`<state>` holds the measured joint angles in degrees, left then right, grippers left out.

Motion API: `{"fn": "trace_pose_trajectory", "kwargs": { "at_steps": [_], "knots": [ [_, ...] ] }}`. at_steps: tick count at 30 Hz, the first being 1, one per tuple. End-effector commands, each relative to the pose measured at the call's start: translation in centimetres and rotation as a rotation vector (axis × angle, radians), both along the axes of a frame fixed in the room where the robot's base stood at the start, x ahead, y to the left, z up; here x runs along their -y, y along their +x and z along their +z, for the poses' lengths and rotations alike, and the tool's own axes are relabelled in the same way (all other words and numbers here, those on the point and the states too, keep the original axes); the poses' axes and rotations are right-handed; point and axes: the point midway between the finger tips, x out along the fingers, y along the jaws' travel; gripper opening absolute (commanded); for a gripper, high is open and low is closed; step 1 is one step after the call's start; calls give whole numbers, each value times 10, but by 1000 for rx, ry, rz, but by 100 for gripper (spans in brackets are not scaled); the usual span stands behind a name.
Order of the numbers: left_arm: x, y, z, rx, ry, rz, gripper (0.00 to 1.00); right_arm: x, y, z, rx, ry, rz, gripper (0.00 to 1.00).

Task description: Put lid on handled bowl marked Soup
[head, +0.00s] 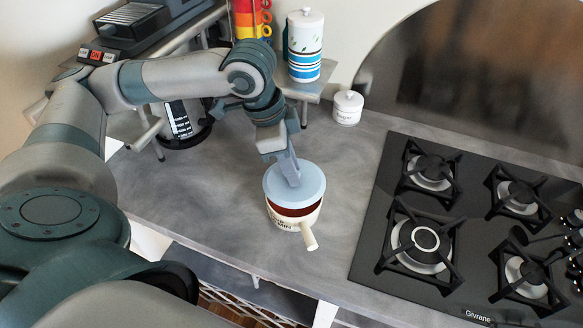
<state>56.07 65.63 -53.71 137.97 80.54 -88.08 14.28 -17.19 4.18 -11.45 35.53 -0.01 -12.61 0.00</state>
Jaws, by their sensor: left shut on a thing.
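A light blue round lid (312,184) is held by my left gripper (290,172), which is shut on it from above. The handled bowl (293,223) stands upright on the counter directly under the lid. It is cream, with dark lettering too small to read surely and a handle pointing to the lower right. A dark red band shows between the lid and the bowl's pale side. The lid hides most of the bowl's opening, and I cannot tell whether it touches the rim. My right gripper is not in view.
A black gas hob (375,255) fills the counter's right side. A small white lidded pot (347,108) stands at the back. A blue-striped canister (304,50) stands on a raised shelf (323,80). Grey counter (190,190) is clear left of the bowl.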

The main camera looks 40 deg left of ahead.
Motion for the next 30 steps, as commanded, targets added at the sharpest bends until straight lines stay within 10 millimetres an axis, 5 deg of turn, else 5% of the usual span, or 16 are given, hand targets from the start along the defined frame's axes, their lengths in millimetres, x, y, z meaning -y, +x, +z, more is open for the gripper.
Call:
{"fn": "trace_pose_trajectory", "kwargs": {
  "at_steps": [12, 30],
  "knots": [
    [0, 0, -25, -1, -1, 1, 0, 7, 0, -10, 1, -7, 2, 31],
    [0, 0, -27, 0, 0, 0, 0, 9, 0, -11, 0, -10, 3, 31]
  ]
}}
